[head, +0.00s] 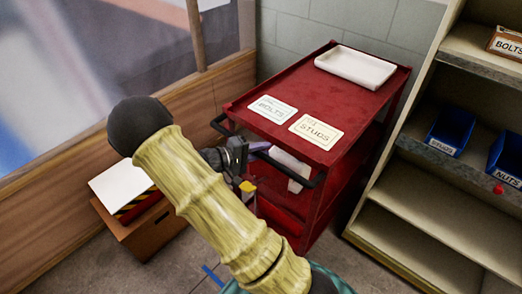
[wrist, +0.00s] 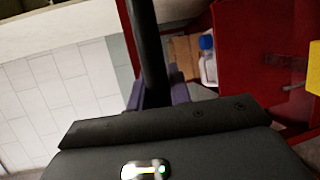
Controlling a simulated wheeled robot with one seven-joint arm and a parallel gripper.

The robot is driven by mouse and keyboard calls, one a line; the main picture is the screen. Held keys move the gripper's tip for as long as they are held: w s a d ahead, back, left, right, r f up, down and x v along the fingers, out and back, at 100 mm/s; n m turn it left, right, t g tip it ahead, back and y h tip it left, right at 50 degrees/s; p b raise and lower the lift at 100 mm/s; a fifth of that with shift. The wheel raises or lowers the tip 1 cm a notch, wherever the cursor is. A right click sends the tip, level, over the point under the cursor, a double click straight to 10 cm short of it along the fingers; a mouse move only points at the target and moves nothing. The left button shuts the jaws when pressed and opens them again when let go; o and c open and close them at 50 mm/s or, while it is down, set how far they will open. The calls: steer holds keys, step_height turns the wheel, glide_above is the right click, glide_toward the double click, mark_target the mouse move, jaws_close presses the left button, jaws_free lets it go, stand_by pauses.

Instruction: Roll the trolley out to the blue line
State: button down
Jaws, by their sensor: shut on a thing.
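The red trolley (head: 285,82) stands against the grey block wall, beside the shelf unit. Its black handle (head: 300,179) runs along the near side, and the bar also crosses the wrist view (wrist: 147,45). My gripper (head: 252,150) is shut on this handle; in the wrist view its purple fingers (wrist: 158,92) sit on both sides of the bar. My arm hides part of the trolley's near side. A short piece of blue line (head: 212,274) shows on the floor at the bottom, left of my arm; the rest is hidden or out of frame.
A white tray (head: 355,66) and BOLTS and STUDS cards lie on the trolley top. A cardboard box (head: 147,231) stands on the floor at left by a wooden panel. The shelf unit (head: 412,199) with blue bins is close at right. Floor shows between box and trolley.

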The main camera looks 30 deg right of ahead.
steer(key=shift+a, duration=0.1)
steer(key=s+a+p, duration=0.2)
steer(key=s+a, duration=0.3)
steer(key=a, duration=0.8)
steer(key=s+a+p, duration=0.3)
steer(key=s+a, duration=0.1)
steer(key=a, duration=0.9)
steer(key=shift+s, duration=0.35)
steer(key=shift+a+f, duration=0.1)
steer(key=c, duration=1.3)
jaws_free()
steer(key=shift+w, duration=0.1)
steer(key=a+r, duration=0.3)
steer(key=a, duration=1.4)
steer(key=shift+w+b, duration=0.4)
steer(key=shift+b, duration=0.05)
steer(key=shift+r, duration=0.15)
